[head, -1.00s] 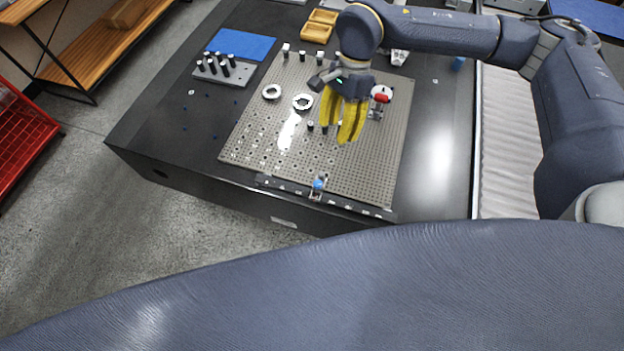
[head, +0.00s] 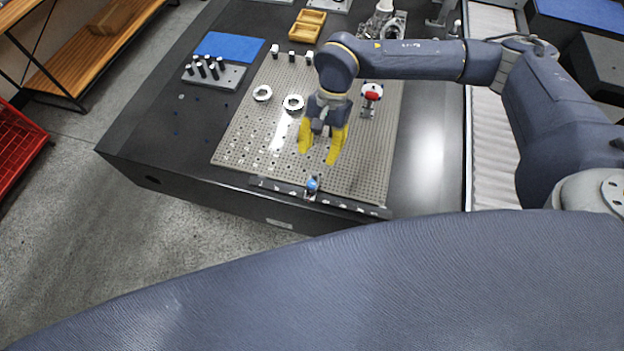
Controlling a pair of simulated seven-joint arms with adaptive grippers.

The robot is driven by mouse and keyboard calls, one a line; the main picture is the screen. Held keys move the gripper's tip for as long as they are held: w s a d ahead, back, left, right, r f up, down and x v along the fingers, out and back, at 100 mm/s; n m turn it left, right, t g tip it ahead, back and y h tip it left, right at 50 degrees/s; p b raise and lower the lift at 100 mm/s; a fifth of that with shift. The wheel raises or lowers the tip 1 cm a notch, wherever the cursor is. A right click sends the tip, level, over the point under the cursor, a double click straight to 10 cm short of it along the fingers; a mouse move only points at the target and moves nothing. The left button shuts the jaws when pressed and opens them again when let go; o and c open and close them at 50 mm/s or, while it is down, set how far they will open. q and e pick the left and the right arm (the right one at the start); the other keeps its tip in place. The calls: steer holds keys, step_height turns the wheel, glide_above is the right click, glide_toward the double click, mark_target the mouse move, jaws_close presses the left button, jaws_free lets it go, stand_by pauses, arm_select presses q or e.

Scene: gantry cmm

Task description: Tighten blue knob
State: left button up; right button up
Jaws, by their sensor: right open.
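The small blue knob (head: 312,184) sits on a clamp at the front edge of the perforated plate (head: 355,182). My right gripper (head: 319,158) has yellow fingers that are spread apart and empty. In the picture it is just above the knob, pointing down over the plate, and does not touch the knob. Its exact height above the plate is hard to tell. My left gripper is not in view.
A red-topped part (head: 372,96) stands on the plate right of my gripper. Two rings, a white one (head: 262,93) and a dark-toothed one (head: 294,103), lie to the left. A grey block with several black pins (head: 214,75) and a blue mat (head: 229,47) are farther left.

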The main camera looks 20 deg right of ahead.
mark_target(312, 183)
steer(key=x, duration=1)
steer(key=shift+s+f, duration=0.15)
steer(key=shift+f, duration=0.05)
